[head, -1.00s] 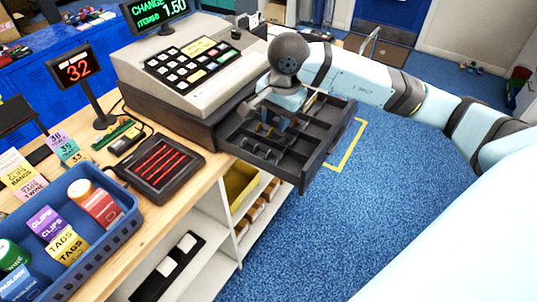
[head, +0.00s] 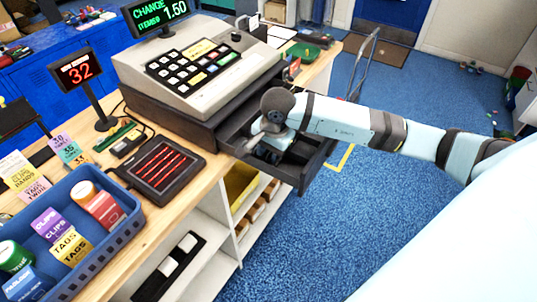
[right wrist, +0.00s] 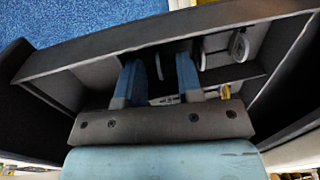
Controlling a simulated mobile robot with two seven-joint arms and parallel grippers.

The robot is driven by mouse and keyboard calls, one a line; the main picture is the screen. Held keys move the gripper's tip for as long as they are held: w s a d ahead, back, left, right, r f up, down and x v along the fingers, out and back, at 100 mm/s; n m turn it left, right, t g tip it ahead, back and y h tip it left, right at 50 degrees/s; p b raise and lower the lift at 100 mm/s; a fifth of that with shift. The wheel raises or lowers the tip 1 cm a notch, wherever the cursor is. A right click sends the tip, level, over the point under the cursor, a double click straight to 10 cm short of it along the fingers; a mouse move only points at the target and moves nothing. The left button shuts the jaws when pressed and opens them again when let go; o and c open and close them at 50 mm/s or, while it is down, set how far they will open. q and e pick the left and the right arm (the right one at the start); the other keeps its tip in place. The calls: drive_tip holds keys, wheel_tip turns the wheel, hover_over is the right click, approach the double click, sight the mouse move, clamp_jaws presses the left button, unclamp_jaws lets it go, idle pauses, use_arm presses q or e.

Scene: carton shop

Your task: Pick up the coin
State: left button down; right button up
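The open cash drawer (head: 318,160) of the register holds my right gripper (head: 262,152), which reaches down into it; my wrist hides most of the compartments in the head view. In the right wrist view, the two blue fingers of the right gripper (right wrist: 161,75) stand apart inside the drawer (right wrist: 100,50). A pale round coin (right wrist: 239,45) stands on edge to the right of the fingers, and another coin-like disc (right wrist: 201,55) is close beside the right finger. My left gripper is not in view.
The cash register (head: 200,65) stands behind the drawer, its display (head: 157,12) reading change 1.50. Blue floor lies open to the right.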

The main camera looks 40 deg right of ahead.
sight(270, 153)
clamp_jaws()
drive_tip(key=shift+r, duration=0.15)
wheel_tip(270, 153, up, 20)
drive_tip(key=b, duration=0.1)
idle(0.5)
idle(0.6)
